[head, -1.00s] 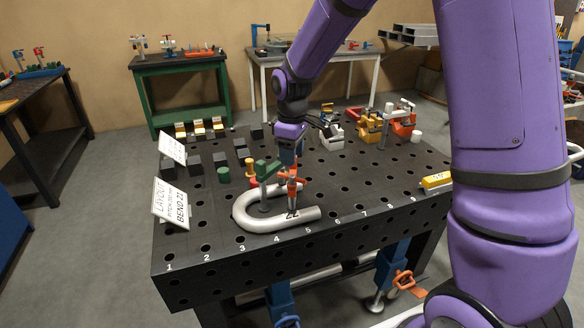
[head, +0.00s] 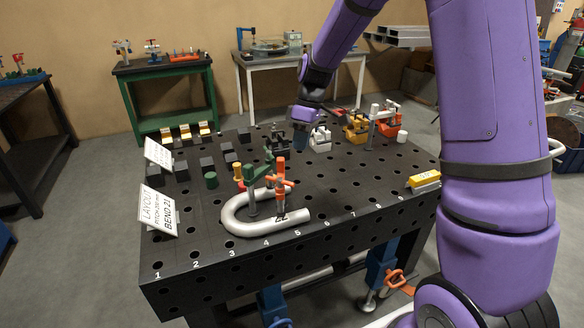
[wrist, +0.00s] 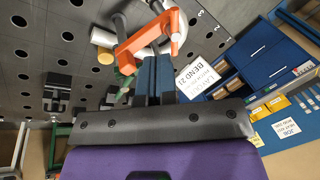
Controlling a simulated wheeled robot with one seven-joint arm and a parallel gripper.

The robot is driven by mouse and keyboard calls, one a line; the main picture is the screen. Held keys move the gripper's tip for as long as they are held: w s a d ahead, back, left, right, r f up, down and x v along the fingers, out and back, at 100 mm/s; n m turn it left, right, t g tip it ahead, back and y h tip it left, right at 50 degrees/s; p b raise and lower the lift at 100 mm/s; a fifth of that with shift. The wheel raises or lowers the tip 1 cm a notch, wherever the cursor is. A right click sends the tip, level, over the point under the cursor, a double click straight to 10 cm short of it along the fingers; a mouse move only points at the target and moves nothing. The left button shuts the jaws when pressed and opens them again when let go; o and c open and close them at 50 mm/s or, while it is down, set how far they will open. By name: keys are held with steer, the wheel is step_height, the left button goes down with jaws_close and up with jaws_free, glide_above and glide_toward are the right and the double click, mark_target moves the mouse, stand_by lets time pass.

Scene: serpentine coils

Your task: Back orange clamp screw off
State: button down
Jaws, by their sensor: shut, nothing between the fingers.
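The orange clamp (head: 282,184) stands upright at the near side of the table, on the straight leg of a silver U-bent tube (head: 238,222). Its orange cross handle is near the top. A green clamp (head: 253,187) stands just left of it on the same tube. My gripper (head: 300,142) is shut and empty, behind and above the orange clamp in the head view. In the wrist view my blue fingertips (wrist: 155,62) are together, and the orange clamp (wrist: 172,25) lies just past them, overlapped in the picture. I cannot tell whether they touch.
The black table (head: 340,215) is full of holes. White, yellow and red clamps stand at the back right. A yellow block (head: 424,180) lies at the right edge.

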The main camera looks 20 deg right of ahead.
mark_target(280, 183)
steer(key=w+d+y, duration=0.1)
steer(key=d+y, duration=0.2)
steer(key=d, duration=0.3)
steer(key=s+a+f+t, duration=0.1)
steer(key=s+a+f, duration=0.1)
steer(key=a+f, duration=0.6)
steer(key=shift+s+f+y, duration=0.15)
steer(key=shift+f+y, duration=0.15)
steer(key=shift+y, duration=0.1)
steer(key=shift+s+a, duration=0.1)
steer(key=shift+a, duration=0.05)
steer(key=shift+s+a+m, duration=0.15)
steer(key=shift+s+m, duration=0.05)
steer(key=shift+m, duration=0.1)
steer(key=shift+s+a+f+m+t, duration=0.1)
steer(key=shift+s+a+m+t, duration=0.15)
steer(key=shift+m+t, duration=0.35)
steer(key=shift+s+a+m+t, duration=0.1)
steer(key=shift+s+m+t, duration=0.25)
steer(key=shift+m, duration=0.45)
steer(key=shift+w, duration=0.1)
